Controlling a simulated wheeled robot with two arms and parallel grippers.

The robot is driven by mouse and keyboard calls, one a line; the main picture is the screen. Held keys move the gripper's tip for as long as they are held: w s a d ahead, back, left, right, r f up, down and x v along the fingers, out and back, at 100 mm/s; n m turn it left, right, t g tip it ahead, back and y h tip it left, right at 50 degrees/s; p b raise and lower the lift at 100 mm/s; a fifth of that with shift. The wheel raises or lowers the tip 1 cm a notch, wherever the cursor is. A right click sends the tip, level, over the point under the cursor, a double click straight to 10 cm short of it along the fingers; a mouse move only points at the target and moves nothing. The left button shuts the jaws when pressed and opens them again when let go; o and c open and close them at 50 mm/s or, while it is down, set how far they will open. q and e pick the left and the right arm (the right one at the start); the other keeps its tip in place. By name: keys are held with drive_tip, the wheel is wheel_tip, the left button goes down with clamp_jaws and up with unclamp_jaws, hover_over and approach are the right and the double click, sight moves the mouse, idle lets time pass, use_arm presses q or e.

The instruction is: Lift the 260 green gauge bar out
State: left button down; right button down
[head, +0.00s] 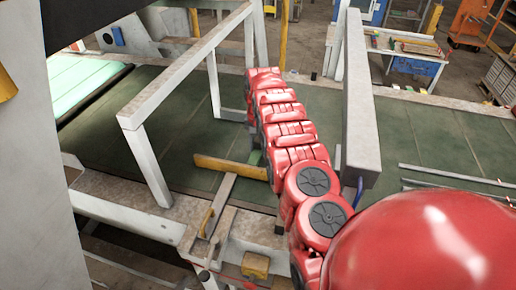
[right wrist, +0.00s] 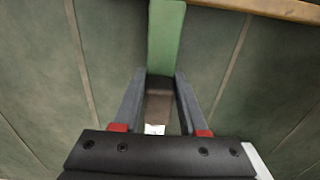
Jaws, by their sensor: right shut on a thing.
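The green gauge bar (right wrist: 166,38) runs down from the top edge of the right wrist view to between the fingers of my right gripper (right wrist: 161,77). A brown piece with a small white patch at its lower end lies in line with it between the fingers; I cannot tell if it is part of the bar. My right gripper is shut on the bar. In the head view a short piece of the green bar (head: 255,158) shows just left of my red arm, which hides the rest and the gripper. My left gripper is not in view.
A yellow-brown beam (head: 230,168) lies near the bar's visible piece. A pale frame (head: 188,60) stands on the left and a grey post (head: 361,110) on the right of my arm. The green belt surface (head: 410,140) is mostly clear around them.

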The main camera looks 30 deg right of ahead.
drive_tip(key=shift+r+b, duration=0.5)
drive_tip(key=shift+r, duration=2.4)
drive_tip(key=shift+f, duration=0.15)
